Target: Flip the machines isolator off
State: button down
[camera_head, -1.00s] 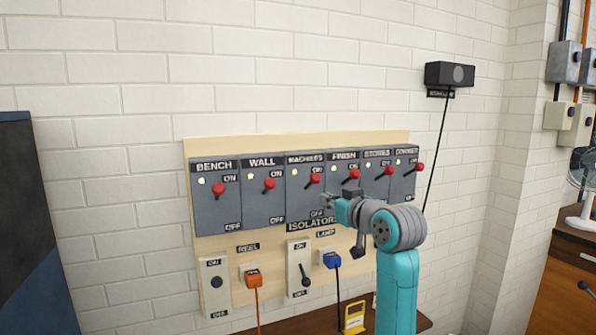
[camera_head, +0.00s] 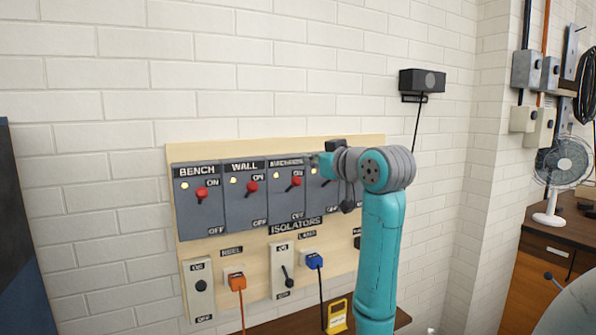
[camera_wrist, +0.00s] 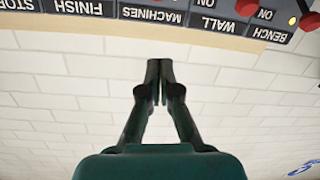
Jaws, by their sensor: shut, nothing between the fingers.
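The machines isolator (camera_head: 287,203) is a grey box, third from the left on the wooden board. Its red knob (camera_head: 295,181) sits high, beside the ON mark. My gripper (camera_head: 316,160) is at the upper right of this box, near the top of the row. In the wrist view my gripper (camera_wrist: 159,66) is shut and empty, with its fingertips against a background of white brick just off the board's top edge. The inverted MACHINES label (camera_wrist: 151,14) is beyond the tips.
The bench isolator (camera_head: 200,207) and wall isolator (camera_head: 245,208) stand to the left, knobs high. My arm hides most of the finish isolator and those right of it. Lower switches, an orange plug (camera_head: 236,281) and a blue plug (camera_head: 314,261) sit below.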

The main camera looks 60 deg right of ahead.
send_over(297, 179)
jog(key=w, duration=0.2)
jog(key=shift+d+f, duration=0.1)
jog(key=shift+f, duration=0.35)
jog(key=shift+s+f, duration=0.5)
jog(key=shift+f, duration=0.4)
jog(key=shift+s+f, duration=0.2)
jog(key=shift+f, duration=0.25)
jog(key=shift+s+f, duration=0.2)
jog(key=shift+f, duration=0.25)
jog(key=shift+s+f, duration=0.1)
